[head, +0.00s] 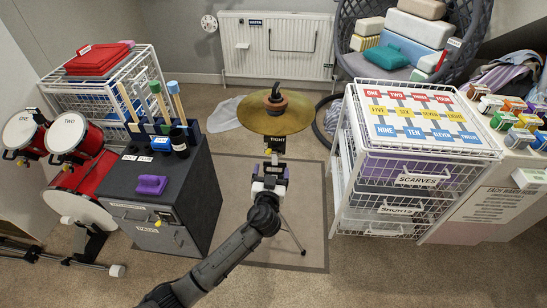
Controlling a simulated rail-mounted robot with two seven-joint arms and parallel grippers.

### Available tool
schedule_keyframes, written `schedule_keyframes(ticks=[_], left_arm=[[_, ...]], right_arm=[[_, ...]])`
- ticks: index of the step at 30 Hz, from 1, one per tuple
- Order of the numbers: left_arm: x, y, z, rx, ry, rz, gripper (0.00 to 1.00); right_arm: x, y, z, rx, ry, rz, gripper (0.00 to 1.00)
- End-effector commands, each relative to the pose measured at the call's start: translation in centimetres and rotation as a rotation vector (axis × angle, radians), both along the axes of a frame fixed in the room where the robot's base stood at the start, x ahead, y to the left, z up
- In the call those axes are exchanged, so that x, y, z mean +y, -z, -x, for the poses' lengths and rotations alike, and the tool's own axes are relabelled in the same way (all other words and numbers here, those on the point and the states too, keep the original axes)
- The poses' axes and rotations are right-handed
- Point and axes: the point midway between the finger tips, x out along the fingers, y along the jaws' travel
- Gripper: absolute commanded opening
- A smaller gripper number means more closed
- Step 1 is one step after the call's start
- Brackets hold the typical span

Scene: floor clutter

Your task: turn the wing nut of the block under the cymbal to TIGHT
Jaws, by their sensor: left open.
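The gold cymbal (258,122) sits level on its stand, with a dark and brown fitting (275,98) on top at its centre. Just under it is a dark block (275,146) with a label reading TIGHT. My left gripper (272,170) is below and in front of this block, pointing up toward the stand. It is open, and purple shows around its fingers. I cannot make out the wing nut; the gripper and the small size hide it. My right gripper is not in view.
The stand's leg (293,236) rests on a brown mat (310,220). A dark cabinet (196,200) and red drums (75,135) are at left. A white wire drawer unit (345,200) is close at right. A radiator (275,45) is behind. Mat floor around the stand is clear.

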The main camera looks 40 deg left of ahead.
Motion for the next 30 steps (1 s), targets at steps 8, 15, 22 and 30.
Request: schedule_keyframes(ticks=[8,15,22,30], left_arm=[[2.6,0.1,-3.9,0.0,-0.002,-0.002,0.85],[3.7,0.1,-5.8,0.001,0.0,-0.001,0.85],[4.1,0.0,-6.2,0.001,0.0,0.0,0.85],[4.1,0.0,-6.2,0.001,0.0,0.0,0.8]], right_arm=[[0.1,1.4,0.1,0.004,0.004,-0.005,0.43],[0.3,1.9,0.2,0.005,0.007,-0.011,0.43],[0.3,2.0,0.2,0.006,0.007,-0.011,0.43],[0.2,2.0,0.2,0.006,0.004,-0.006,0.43]])
